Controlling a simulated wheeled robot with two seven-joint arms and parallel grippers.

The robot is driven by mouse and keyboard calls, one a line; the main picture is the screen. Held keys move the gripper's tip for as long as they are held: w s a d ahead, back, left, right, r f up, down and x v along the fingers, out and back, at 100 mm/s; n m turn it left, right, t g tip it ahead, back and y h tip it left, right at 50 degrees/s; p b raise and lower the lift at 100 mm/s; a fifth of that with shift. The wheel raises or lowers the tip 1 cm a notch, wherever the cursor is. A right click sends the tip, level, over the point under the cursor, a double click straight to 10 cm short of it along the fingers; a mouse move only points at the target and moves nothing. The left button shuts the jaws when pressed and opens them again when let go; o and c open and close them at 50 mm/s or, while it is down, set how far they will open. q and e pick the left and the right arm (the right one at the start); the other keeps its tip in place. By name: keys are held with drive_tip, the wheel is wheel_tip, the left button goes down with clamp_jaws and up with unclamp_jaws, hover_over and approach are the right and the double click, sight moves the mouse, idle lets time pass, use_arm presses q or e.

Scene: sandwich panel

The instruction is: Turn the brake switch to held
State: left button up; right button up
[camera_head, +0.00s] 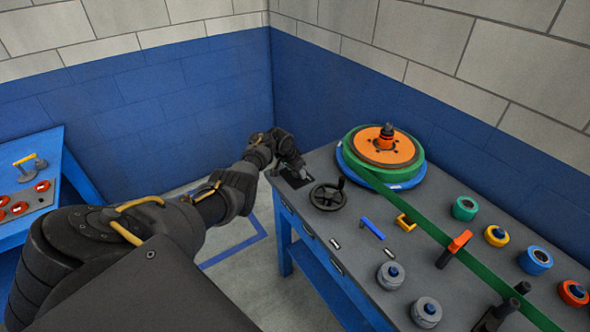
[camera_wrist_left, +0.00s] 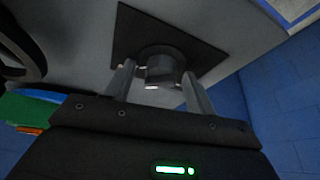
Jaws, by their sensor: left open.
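The brake switch (camera_wrist_left: 162,68) is a dark round knob on a black square plate (camera_wrist_left: 190,40) in the left wrist view. In the head view the black plate (camera_head: 294,176) lies at the table's far left corner, partly covered by my gripper. My left gripper (camera_wrist_left: 158,88) is open, with one finger on each side of the knob. Whether the fingers touch it cannot be told. In the head view my left gripper (camera_head: 290,166) reaches down over the plate. The knob's setting cannot be read. My right gripper is not in view.
A black handwheel (camera_head: 328,196) stands close beside the plate. Behind it is an orange and green reel (camera_head: 384,146) with a green strip running forward across the grey table (camera_head: 350,236). Several knobs and rollers fill the right side. A blue wall (camera_head: 330,100) rises behind.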

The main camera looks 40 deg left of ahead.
use_arm(q)
drive_tip(key=p+v, duration=0.3)
drive_tip(key=v, duration=0.7)
drive_tip(key=shift+r, duration=0.35)
drive_tip(key=shift+s+f, duration=0.1)
drive_tip(key=shift+s, duration=0.05)
